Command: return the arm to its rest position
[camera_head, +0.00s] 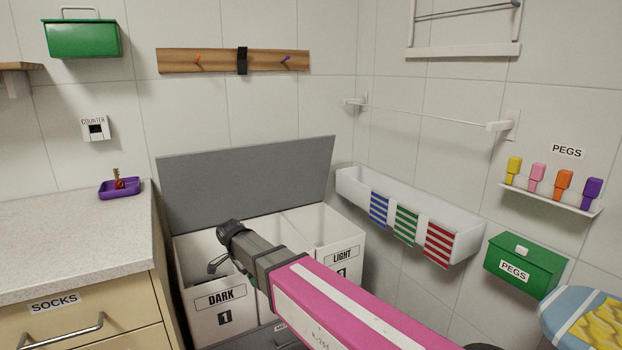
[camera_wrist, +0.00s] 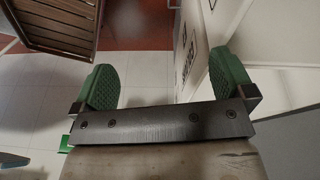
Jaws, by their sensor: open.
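My arm reaches in from the lower right in the head view, with a pink sleeve-like link. My gripper (camera_head: 215,265) is at its far end, over the front of the laundry hamper (camera_head: 219,299) by the compartment labelled DARK. In the wrist view my gripper (camera_wrist: 165,80) shows two green pads set wide apart, open with nothing between them. A tiled floor and a white panel with dark lettering (camera_wrist: 188,50) show beyond the pads. The hamper's grey lid (camera_head: 245,180) stands raised against the wall.
A counter (camera_head: 70,235) with a SOCKS drawer and a purple tray (camera_head: 120,188) stands at left. A white wall trough (camera_head: 410,215) with striped cloths, a green PEGS box (camera_head: 524,265) and an ironing board (camera_head: 585,315) are at right. A slatted wooden thing (camera_wrist: 55,22) shows in the wrist view.

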